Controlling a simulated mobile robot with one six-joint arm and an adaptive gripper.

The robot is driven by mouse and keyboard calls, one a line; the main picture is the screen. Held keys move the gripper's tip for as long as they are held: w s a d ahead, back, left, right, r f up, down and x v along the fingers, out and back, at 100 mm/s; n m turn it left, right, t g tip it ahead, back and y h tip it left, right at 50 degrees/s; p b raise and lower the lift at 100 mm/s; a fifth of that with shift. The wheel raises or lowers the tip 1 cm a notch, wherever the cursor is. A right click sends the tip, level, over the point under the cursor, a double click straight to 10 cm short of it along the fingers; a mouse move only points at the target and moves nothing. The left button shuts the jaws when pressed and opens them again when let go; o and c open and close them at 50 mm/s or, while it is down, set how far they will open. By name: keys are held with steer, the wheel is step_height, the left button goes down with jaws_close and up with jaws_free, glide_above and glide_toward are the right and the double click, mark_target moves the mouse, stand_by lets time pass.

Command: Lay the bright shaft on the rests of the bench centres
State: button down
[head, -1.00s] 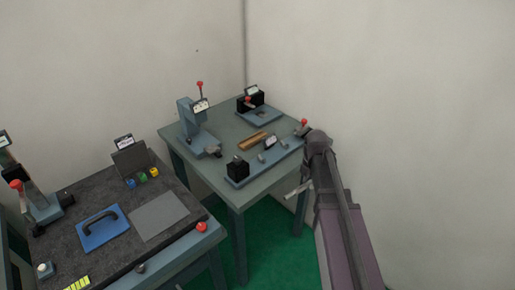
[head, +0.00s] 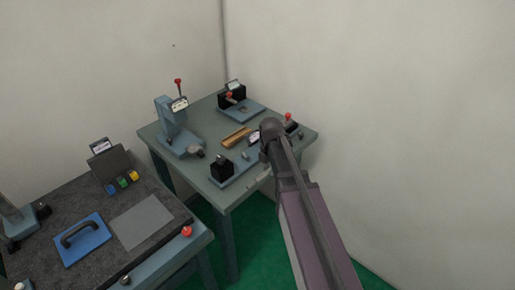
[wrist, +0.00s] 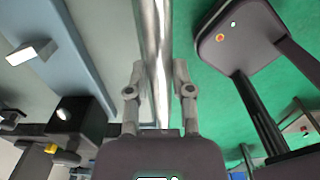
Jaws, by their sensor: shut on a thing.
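The bright shaft (wrist: 155,45) is a polished metal bar, held between the two fingers of my gripper (wrist: 160,78) in the wrist view. Its far end runs out of the top of that picture. In the head view my arm hides most of the gripper and shaft; a small pale piece shows below the wrist. The bench centres (head: 241,172) have a blue base, a black block at the near left end and a red-knobbed end at the right. In the wrist view their blue bar (wrist: 72,48) lies left of the shaft, apart from it, with a pale rest-like block (wrist: 30,52).
A wooden block (head: 236,137) lies behind the bench centres. A blue press-like stand (head: 172,128) and a black fixture (head: 232,98) stand further back. A dark-topped table (head: 85,215) with a blue handled plate is at left. Green floor shows below the bench edge.

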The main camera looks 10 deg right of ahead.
step_height(320, 180, up, 9)
steer(key=t+y+p, duration=0.1)
steer(key=p, duration=0.8)
glide_above(257, 150)
steer(key=shift+s+d, duration=0.15)
steer(key=shift+s, duration=0.15)
steer(key=shift+f, duration=0.15)
step_height(257, 150, down, 6)
steer(key=b, duration=0.6)
steer(key=shift+f+b, duration=0.1)
steer(key=shift+b, duration=0.2)
steer(key=shift+f+b, duration=1.85)
steer(key=shift+b, duration=0.05)
steer(key=shift+f, duration=0.15)
steer(key=shift+c, duration=2.4)
jaws_free()
